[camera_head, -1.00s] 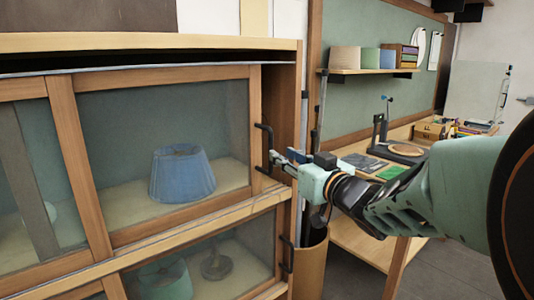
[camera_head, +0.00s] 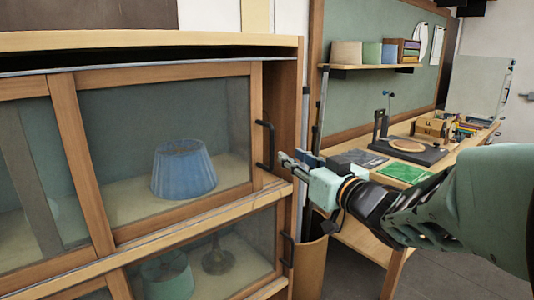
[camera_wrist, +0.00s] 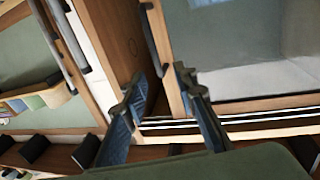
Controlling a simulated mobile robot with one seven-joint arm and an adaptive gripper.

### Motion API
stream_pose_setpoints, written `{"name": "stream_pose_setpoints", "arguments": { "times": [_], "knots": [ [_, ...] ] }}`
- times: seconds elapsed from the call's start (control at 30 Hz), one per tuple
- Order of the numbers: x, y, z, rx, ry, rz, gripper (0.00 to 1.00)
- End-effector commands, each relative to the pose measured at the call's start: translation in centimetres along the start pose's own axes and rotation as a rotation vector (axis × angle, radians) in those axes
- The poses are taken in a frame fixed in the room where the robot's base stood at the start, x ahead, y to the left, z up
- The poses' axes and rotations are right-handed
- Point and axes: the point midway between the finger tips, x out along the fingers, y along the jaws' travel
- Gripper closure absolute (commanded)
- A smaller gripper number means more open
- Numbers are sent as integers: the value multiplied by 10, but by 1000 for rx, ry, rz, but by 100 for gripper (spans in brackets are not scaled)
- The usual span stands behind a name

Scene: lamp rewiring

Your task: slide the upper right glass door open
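The upper right glass door (camera_head: 257,110) has a wooden frame and shows a blue pleated lampshade (camera_head: 183,170) behind its glass. Its dark vertical handle (camera_head: 266,145) is on the right side of the frame. A strip of brown cabinet side shows between this frame and the right post. My gripper (camera_head: 281,157) is just right of the handle's lower part. In the wrist view my gripper (camera_wrist: 160,78) has its two fingers apart, with the lower end of the dark handle (camera_wrist: 156,45) between or just beyond the fingertips. I cannot tell whether they touch it.
The lower right glass door, with its own handle (camera_head: 288,250), is below a wooden rail (camera_head: 215,212). The cabinet's right post (camera_head: 299,100) is close to my gripper. A workbench (camera_head: 345,232) with tools and a wall shelf (camera_head: 365,68) are to the right.

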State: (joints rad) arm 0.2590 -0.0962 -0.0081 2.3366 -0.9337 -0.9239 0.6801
Motion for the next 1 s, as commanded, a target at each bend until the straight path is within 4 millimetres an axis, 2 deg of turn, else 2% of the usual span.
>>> {"name": "stream_pose_setpoints", "arguments": {
  "times": [0.03,0.17,0.27,0.8,1.0],
  "knots": [
    [-1,-1,-2,-3,3,0,77],
    [0,2,-4,36,4,-1,91],
    [3,7,-6,141,3,-4,100],
    [22,55,-21,1152,-22,-39,100],
    [26,70,-23,1447,-37,-44,100]
  ]
}}
